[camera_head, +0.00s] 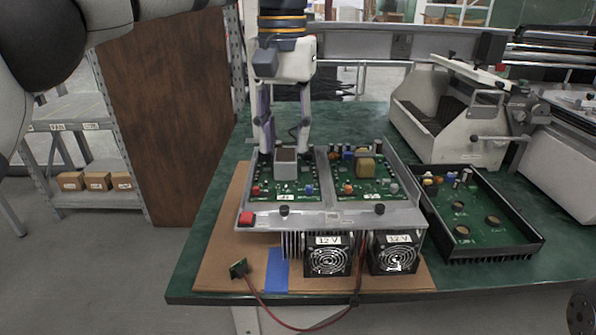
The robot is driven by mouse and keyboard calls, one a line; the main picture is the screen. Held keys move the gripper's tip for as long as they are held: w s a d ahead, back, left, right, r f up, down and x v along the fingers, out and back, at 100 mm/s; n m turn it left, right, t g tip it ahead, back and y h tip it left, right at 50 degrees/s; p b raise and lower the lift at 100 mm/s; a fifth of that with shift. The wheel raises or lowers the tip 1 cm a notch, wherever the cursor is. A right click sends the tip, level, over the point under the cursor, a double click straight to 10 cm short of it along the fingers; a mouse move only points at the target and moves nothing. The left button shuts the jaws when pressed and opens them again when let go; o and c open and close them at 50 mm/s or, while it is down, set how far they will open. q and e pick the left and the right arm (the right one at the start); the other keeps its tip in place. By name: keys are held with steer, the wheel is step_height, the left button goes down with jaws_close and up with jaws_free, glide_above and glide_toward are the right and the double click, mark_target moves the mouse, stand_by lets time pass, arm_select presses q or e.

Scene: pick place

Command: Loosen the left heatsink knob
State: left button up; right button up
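The left heatsink knob (284,210) is a small black knob on the front ledge of an open grey metal case. A similar black knob (379,209) sits to its right, above the right fan. My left gripper (286,148) points down over the case's left circuit board, behind the left knob and apart from it. Its two fingers are spread, near the two sides of a grey block (286,170) on that board. I cannot tell whether they touch the block. My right gripper is not in view.
Two fans (327,258) marked 12 V face the front, with a red switch (246,218) at the case's left corner. A red cable (290,326) hangs over the table edge. A black tray with a board (480,212) and a grey machine (450,110) stand right.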

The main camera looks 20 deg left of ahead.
arm_select(q)
glide_above(284, 208)
steer(key=f, duration=0.4)
steer(key=shift+s+f, duration=0.2)
steer(key=shift+f, duration=0.2)
steer(key=f, duration=0.6)
steer(key=shift+w+f+p, duration=0.2)
steer(key=shift+f+p, duration=0.1)
steer(key=shift+f, duration=0.1)
steer(key=shift+c, duration=0.5)
